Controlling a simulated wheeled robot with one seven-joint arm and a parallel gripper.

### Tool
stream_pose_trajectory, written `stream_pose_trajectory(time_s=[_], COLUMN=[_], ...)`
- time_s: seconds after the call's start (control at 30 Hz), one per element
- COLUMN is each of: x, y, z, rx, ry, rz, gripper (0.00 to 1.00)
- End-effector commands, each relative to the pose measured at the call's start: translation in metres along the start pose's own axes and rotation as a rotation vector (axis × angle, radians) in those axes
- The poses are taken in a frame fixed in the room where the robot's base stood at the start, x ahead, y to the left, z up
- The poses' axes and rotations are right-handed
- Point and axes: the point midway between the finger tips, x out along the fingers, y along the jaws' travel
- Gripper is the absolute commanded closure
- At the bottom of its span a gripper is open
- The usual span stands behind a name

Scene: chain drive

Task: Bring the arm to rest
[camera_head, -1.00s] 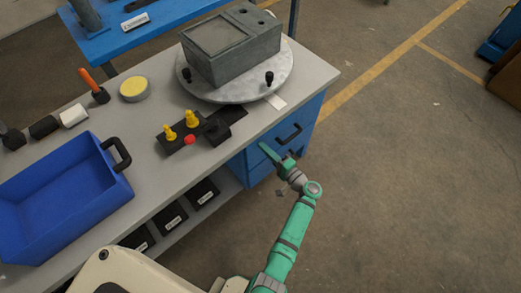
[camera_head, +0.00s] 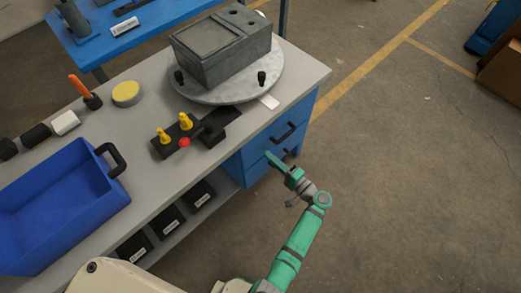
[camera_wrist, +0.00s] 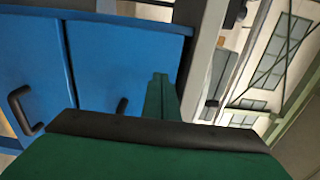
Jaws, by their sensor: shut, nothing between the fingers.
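My gripper (camera_head: 270,157) is shut and empty, at the end of my green arm. In the head view it is in front of the blue drawers (camera_head: 262,156) under the right end of the grey workbench (camera_head: 311,76). It appears apart from them, though the exact gap is hard to judge. In the wrist view the green fingers (camera_wrist: 158,95) show together, with the blue drawer fronts (camera_wrist: 110,65) and their dark handles behind.
On the bench are a blue bin (camera_head: 50,212), a black fixture with yellow knobs (camera_head: 168,138), and a grey box (camera_head: 222,50) on a round plate (camera_head: 240,92). Black bins (camera_head: 168,222) sit on the lower shelf. Open floor (camera_head: 420,170) lies to the right.

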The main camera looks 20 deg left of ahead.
Motion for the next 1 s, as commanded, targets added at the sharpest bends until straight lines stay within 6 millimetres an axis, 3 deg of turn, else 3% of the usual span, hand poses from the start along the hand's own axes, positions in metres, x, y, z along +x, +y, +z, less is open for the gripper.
stream_pose_trajectory(time_s=[0.2,0.4,0.83,1.0], x=[-0.041,-0.062,-0.07,-0.076], y=[0.001,0.0,0.005,0.043], z=[0.002,0.004,0.007,0.031], rx=[0.001,0.001,0.003,0.013], ry=[-0.005,-0.011,-0.007,0.05], rz=[0.001,0.0,0.012,0.135], gripper=[1.0,1.0,1.0,1.0])
